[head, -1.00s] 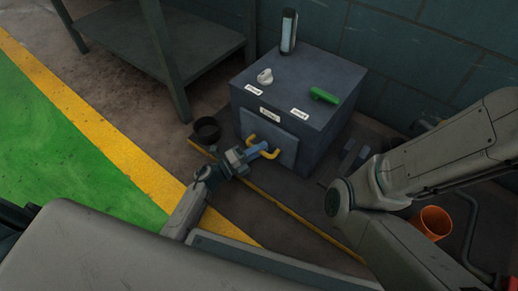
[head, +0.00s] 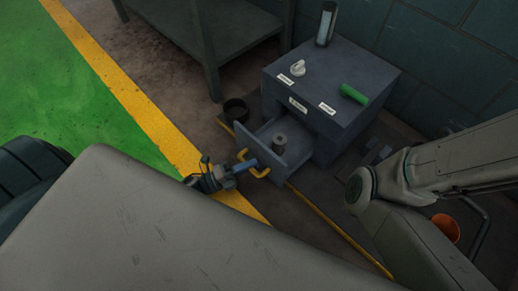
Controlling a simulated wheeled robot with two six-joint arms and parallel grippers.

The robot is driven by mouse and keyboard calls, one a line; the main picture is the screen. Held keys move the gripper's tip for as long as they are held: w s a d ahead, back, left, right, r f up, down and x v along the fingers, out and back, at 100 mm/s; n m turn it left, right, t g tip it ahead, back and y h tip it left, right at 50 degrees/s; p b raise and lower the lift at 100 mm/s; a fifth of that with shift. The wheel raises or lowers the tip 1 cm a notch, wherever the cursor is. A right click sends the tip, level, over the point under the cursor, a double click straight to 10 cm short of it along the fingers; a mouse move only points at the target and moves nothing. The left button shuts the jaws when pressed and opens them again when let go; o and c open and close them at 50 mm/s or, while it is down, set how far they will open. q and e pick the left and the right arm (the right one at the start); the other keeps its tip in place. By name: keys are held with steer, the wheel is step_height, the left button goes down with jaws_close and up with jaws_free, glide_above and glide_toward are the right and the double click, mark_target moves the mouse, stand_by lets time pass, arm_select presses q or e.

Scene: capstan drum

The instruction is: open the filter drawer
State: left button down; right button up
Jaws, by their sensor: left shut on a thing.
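The filter drawer (head: 274,164) stands pulled out from the front of a dark blue-grey cabinet (head: 335,75). The drawer's front carries a yellow handle (head: 262,174). My left gripper (head: 251,165) is shut on the handle, between its two bent ends, and partly hides it. My right arm comes in at the right, but its gripper is out of view.
The cabinet top bears a white knob (head: 297,68), a green handle (head: 354,94) and an upright tube (head: 326,24). A black ring-shaped container (head: 236,110) lies left of the drawer. A workbench (head: 208,42) stands behind left. An orange bucket (head: 446,228) is at right.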

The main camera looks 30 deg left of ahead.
arm_select(q)
steer(key=shift+s+a, duration=0.2)
steer(key=shift+s, duration=0.35)
steer(key=c, duration=1.4)
jaws_free()
steer(key=p+v, duration=0.3)
steer(key=v, duration=0.8)
steer(key=shift+d, duration=0.1)
